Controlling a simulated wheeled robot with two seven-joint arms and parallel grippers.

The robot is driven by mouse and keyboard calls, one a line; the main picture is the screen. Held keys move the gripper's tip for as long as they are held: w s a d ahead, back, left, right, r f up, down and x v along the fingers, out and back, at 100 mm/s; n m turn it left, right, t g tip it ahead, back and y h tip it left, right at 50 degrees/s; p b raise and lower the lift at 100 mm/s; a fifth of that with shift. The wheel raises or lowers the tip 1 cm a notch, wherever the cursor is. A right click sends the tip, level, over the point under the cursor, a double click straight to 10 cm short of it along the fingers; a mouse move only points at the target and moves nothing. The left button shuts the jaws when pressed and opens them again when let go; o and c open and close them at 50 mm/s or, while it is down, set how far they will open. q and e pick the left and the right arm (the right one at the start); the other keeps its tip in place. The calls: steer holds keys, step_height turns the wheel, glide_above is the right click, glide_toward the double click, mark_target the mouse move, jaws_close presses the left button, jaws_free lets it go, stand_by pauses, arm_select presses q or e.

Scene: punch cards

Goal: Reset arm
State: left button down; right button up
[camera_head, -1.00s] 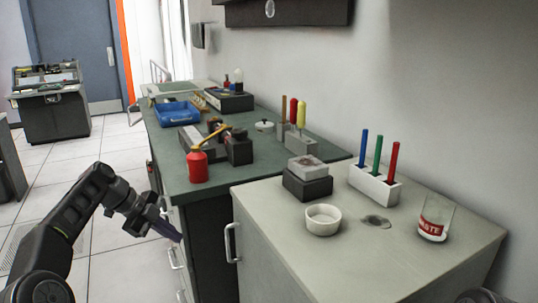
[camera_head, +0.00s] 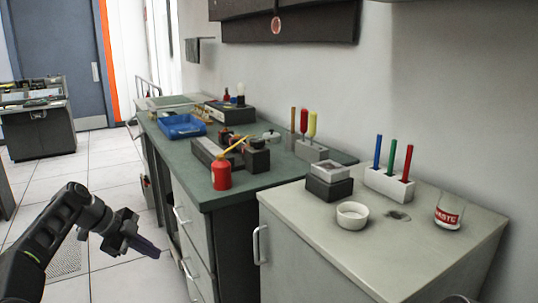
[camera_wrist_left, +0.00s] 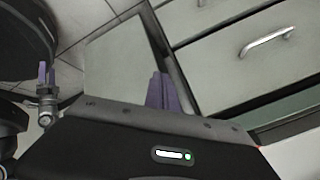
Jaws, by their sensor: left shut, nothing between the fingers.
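My left arm comes in from the left in the head view, and its left gripper (camera_head: 148,247) hangs over the tiled floor, in front of the drawers and apart from them. Its purple fingers are together with nothing between them. In the left wrist view the purple fingers (camera_wrist_left: 160,92) show close together, with a drawer front beyond. My right gripper is not in view; a small dark piece at the bottom edge of the head view is too little to tell.
A green-topped bench (camera_head: 205,188) holds a red oil can (camera_head: 221,174), a blue tray (camera_head: 181,127) and tools in a block. A grey cabinet (camera_head: 400,243) nearer holds a white bowl (camera_head: 352,215), colored pens in a rack (camera_head: 390,185) and a waste glass (camera_head: 449,212).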

arm_select(q)
steer(key=w+d+f+n+t+y, duration=0.1)
steer(key=w+d+f+n, duration=0.1)
steer(key=f+n, duration=0.45)
steer(key=w+d+f+n+t+y, duration=0.1)
steer(key=w+d+f+n, duration=0.15)
steer(key=f+n, duration=0.35)
steer(key=s+d+f+n, duration=0.3)
steer(key=s+d+f, duration=0.1)
steer(key=f, duration=0.4)
steer(key=s+d+f+n, duration=0.3)
steer(key=s+d+f, duration=0.15)
steer(key=f, duration=0.45)
steer(key=s+d+f+n+g, duration=0.1)
steer(key=s+d+f+n, duration=0.2)
steer(key=s, duration=0.5)
steer(key=s+d+f+n+g, duration=0.1)
steer(key=s+d+f, duration=0.3)
steer(key=s, duration=0.5)
steer(key=s+d+f+g, duration=0.2)
steer(key=s, duration=0.8)
steer(key=s+d+f+g, duration=0.1)
steer(key=s+f, duration=0.1)
steer(key=s, duration=0.8)
step_height(320, 180, up, 19)
steer(key=m+p, duration=0.1)
steer(key=p, duration=1.8)
steer(key=shift+w+d+r, duration=0.2)
steer(key=shift+w+d, duration=0.15)
steer(key=shift+f, duration=0.1)
